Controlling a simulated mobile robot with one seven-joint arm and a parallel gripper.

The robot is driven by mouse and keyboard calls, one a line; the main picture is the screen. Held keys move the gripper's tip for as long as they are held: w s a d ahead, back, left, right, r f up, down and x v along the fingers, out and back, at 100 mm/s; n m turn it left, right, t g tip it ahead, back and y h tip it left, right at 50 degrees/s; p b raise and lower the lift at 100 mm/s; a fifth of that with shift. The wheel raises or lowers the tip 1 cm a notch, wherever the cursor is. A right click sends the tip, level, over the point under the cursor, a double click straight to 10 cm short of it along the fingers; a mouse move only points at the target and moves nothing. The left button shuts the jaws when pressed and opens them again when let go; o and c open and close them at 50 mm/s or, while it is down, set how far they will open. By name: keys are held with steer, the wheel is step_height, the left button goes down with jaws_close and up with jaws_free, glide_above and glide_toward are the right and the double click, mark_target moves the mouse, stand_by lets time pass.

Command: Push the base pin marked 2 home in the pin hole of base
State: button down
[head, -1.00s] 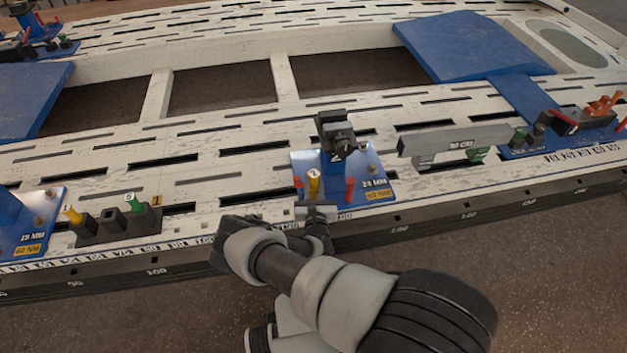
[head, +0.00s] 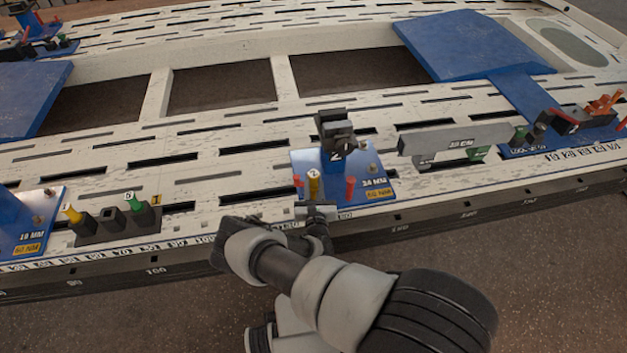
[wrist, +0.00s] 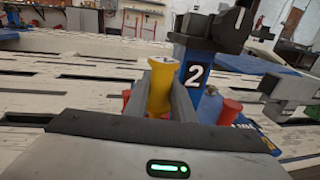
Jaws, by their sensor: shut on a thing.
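The yellow base pin (head: 314,184) stands upright at the front left of the blue base plate (head: 374,174), with a small mark on its top. Behind it rises the blue post (head: 336,164) with a white 2 label and a black clamp (head: 336,130) on top. My gripper (wrist: 172,108) is shut on the yellow pin (wrist: 161,84) from the front, one finger on each side. The pin's lower end and the pin hole are hidden by the fingers and the gripper body.
Red pins (head: 350,188) stand on the base close by. A grey bar (head: 455,144) lies to the right. A black holder (head: 112,218) with a yellow and a green pin is at left. The slotted bench deck (head: 215,185) is mostly bare.

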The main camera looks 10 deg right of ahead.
mark_target(314, 197)
steer(key=shift+f+b, duration=3.05)
steer(key=shift+f, duration=0.65)
steer(key=c, duration=1.4)
jaws_free()
steer(key=shift+c, duration=0.2)
steer(key=shift+s, duration=0.1)
